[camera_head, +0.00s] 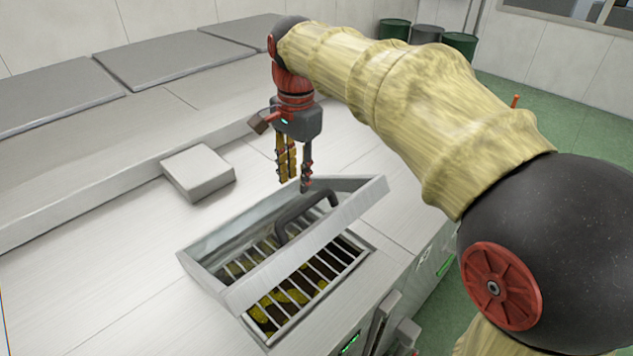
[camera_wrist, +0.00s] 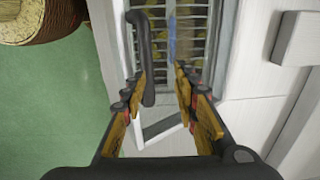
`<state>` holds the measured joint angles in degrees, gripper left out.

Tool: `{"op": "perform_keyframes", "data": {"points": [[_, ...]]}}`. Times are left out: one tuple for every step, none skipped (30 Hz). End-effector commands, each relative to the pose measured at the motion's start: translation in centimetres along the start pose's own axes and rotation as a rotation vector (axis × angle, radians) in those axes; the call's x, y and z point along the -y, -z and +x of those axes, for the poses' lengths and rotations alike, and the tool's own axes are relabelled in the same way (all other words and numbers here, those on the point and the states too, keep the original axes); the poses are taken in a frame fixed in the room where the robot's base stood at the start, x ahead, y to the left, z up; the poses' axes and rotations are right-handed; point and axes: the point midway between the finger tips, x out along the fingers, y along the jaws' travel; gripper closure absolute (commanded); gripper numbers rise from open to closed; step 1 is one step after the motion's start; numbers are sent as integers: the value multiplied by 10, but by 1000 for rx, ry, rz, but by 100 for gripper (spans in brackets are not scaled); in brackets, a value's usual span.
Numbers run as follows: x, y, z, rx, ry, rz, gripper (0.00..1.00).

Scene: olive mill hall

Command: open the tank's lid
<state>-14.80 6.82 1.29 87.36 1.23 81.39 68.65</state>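The tank's lid (camera_head: 320,245) is a pale metal panel that stands tilted up over a rectangular opening. A dark, bent bar handle (camera_head: 305,214) shows beside its upper edge. Below are grate bars (camera_head: 290,300) with yellowish and dark contents under them. My gripper (camera_head: 295,183) is above the far end of the opening, pointing down, its fingers apart and empty. In the wrist view the handle (camera_wrist: 143,50) runs close to the left fingertip of my gripper (camera_wrist: 158,88); whether they touch cannot be told. The lid's hinge is not clearly visible.
A small grey block (camera_head: 198,172) sits on the tank's flat top, left of the opening. Flat grey panels (camera_head: 175,60) line the raised ledge behind. Dark green drums (camera_head: 460,44) stand far back on the green floor. The top's left part is clear.

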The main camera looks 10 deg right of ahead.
Motion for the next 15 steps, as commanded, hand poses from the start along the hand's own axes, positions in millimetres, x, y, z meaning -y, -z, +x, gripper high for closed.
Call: {"op": "perform_keyframes", "data": {"points": [[0, 0, 0, 0, 0, 2, 75], [-1, 1, 1, 0, 1, 6, 77], [-2, 3, 2, 1, 3, 19, 79], [-4, 6, 4, 2, 6, 35, 81], [-6, 9, 6, 4, 10, 57, 82], [-10, 15, 9, 8, 16, 97, 85], [-13, 20, 12, 12, 22, 136, 86], [-17, 26, 16, 17, 29, 179, 88], [-24, 35, 21, 23, 39, 245, 90], [-30, 42, 24, 29, 46, 298, 92], [-35, 48, 28, 36, 54, 353, 94], [-43, 58, 32, 45, 64, 427, 96], [-49, 64, 35, 51, 73, 482, 98], [-54, 70, 37, 59, 81, 535, 99], [-62, 78, 41, 68, 91, 607, 100]]}}
